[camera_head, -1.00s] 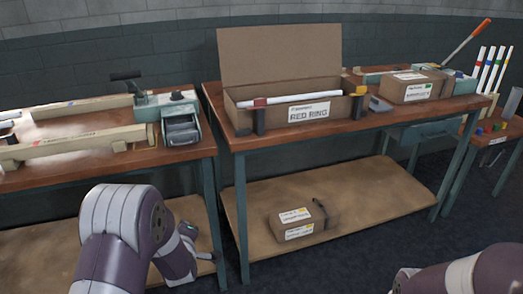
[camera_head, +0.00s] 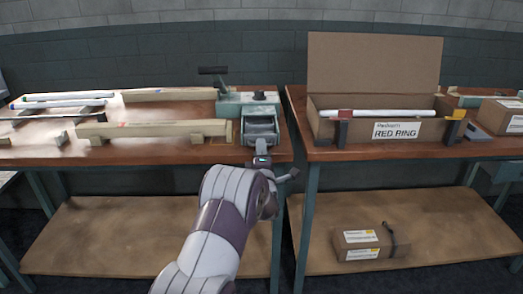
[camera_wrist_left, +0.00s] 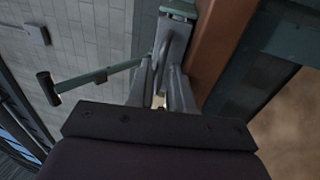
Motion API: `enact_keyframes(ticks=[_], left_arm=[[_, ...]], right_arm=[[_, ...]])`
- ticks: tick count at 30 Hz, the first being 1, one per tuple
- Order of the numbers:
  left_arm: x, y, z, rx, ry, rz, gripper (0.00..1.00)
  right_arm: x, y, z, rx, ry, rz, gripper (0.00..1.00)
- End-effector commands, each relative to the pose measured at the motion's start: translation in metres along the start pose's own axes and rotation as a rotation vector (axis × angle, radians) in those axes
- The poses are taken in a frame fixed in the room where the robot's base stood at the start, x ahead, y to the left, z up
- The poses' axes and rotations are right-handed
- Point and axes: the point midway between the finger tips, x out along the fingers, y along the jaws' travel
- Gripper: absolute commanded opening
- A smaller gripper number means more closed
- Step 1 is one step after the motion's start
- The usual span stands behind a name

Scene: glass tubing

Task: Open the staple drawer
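The teal stapling machine (camera_head: 246,103) stands at the right end of the left bench. Its grey staple drawer (camera_head: 260,130) faces me at the front; I see no clear gap showing it pulled out. My left gripper (camera_head: 262,158) is right in front of the drawer, at the bench edge. In the left wrist view, the left gripper (camera_wrist_left: 161,78) has its fingers apart on either side of a curved grey handle (camera_wrist_left: 163,42). Contact with the handle is not clear. My right gripper is in no current view.
An open "RED RING" box (camera_head: 375,60) stands on the right bench. A lever (camera_head: 212,71) sticks out of the machine. A taped carton (camera_head: 363,246) lies on the lower shelf.

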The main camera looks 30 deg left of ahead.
Motion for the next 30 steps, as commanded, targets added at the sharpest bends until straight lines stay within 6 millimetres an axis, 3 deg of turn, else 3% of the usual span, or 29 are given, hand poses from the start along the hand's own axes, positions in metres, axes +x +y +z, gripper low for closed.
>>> enact_keyframes(ticks=[8,10,11,30], left_arm=[[0.0036,0.0005,-0.0001,0.001,0.0,0.001,0.2],[0.0035,0.0004,-0.0001,0.001,0.0,0.001,0.01],[0.0034,0.0004,-0.0001,0.001,0.0,0.001,0.0],[0.0031,0.0,0.0,0.001,0.0,0.0,0.0]], right_arm=[[0.0001,0.0,0.0,0.0,0.0,0.0,0.43],[0.0001,0.0,0.0,0.0,0.0,0.0,0.43],[0.0001,0.0,0.0,0.0,0.0,0.0,0.43],[0.0001,0.0,0.0,0.0,0.0,0.0,0.43]])
